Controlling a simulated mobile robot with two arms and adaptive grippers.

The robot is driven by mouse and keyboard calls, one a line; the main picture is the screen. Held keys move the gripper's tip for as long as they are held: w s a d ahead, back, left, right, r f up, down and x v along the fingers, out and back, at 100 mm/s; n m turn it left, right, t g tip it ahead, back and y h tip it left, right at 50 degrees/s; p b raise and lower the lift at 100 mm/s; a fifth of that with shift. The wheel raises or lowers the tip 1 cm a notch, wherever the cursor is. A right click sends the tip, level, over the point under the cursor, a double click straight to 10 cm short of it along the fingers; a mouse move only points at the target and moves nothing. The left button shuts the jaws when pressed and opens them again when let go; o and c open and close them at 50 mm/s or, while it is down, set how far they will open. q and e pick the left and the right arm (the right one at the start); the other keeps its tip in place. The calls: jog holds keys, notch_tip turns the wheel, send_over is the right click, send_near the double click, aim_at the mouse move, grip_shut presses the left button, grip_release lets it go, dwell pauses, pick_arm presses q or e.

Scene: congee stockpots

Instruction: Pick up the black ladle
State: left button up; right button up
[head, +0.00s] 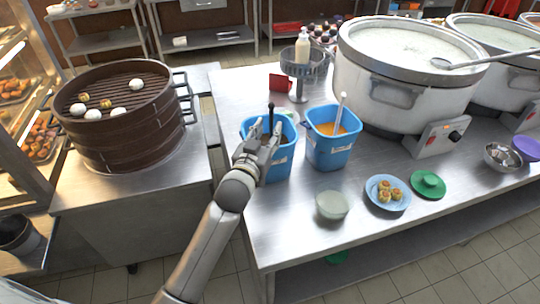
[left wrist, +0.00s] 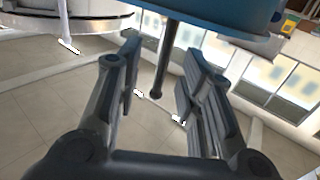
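The black ladle shows only as its dark handle (head: 271,112), which stands up from the left blue bucket (head: 283,168); its bowl is hidden inside. My left gripper (head: 262,137) is at that bucket's near rim, close to the handle. In the left wrist view the picture is turned over: the bucket (left wrist: 215,12) is at the top and the handle (left wrist: 165,58) hangs down from it. My left gripper (left wrist: 165,82) is open there, with the handle showing between its fingers and no visible contact. My right gripper is not in view.
A second blue bucket (head: 332,150) with orange liquid and a pale ladle (head: 341,106) stands just right. Behind are a metal stand with a bowl (head: 304,70) and a large stockpot (head: 400,85). A glass bowl (head: 332,205) and a blue plate (head: 376,203) sit in front. A bamboo steamer (head: 118,125) is left.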

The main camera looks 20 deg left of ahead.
aim_at(271, 122)
pick_arm(q)
jog(key=shift+w+a+p, duration=0.2)
jog(key=shift+w+p, duration=0.5)
jog(key=shift+w, duration=1.85)
jog(key=shift+c, duration=0.4)
grip_shut()
